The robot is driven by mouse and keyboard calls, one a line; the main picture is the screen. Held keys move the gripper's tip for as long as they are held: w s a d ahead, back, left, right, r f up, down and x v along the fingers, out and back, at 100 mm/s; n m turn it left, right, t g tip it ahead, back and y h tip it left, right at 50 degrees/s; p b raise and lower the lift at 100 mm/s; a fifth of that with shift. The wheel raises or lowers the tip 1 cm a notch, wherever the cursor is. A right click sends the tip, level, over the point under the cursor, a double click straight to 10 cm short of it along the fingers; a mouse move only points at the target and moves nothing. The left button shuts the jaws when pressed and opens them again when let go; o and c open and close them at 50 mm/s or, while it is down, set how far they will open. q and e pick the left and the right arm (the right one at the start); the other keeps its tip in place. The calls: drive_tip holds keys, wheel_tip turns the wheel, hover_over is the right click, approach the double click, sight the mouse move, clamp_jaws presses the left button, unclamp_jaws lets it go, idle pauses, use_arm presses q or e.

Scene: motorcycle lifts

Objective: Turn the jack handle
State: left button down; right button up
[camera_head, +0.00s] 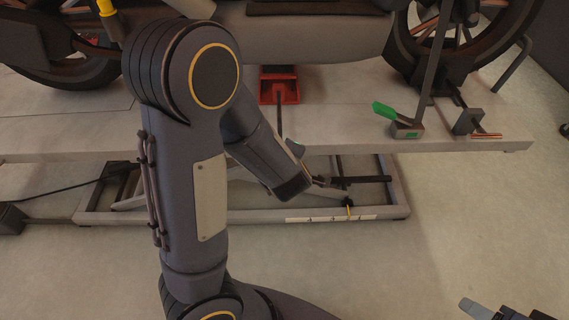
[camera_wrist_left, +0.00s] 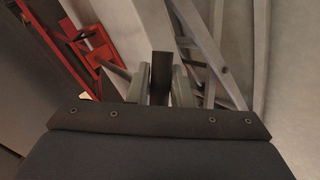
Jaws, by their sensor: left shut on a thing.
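A red jack (camera_head: 280,90) stands under the motorcycle at the middle of the lift, and a thin dark rod (camera_head: 280,120) runs from it toward the platform's front edge. It also shows at the upper left of the left wrist view (camera_wrist_left: 92,52). My left gripper (camera_head: 318,182) is low in front of the lift. In the left wrist view its two fingers are shut on a dark straight bar, which looks like the jack handle (camera_wrist_left: 161,72). The bar's link to the jack is not clear. My right gripper (camera_head: 510,313), partly cut off at the bottom right, looks open and empty.
The grey lift platform (camera_head: 70,140) crosses the view, with its base frame (camera_head: 395,200) below.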

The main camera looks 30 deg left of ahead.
use_arm(q)
drive_tip(key=n+t+h+b, duration=0.2)
drive_tip(key=b, duration=0.4)
drive_tip(key=shift+w+a+r+n+h, duration=0.1)
drive_tip(key=shift+n+h, duration=0.2)
drive_tip(key=shift+h, duration=0.1)
drive_tip(key=shift+r+n+t+h+b, duration=0.25)
drive_tip(key=shift+n+t+h+b, duration=0.15)
drive_tip(key=shift+b, duration=0.95)
drive_tip(key=c, duration=1.3)
unclamp_jaws()
drive_tip(key=p+v, duration=0.5)
drive_tip(key=v, duration=0.2)
drive_tip(key=shift+s+r, duration=0.2)
drive_tip(key=shift+s, duration=0.15)
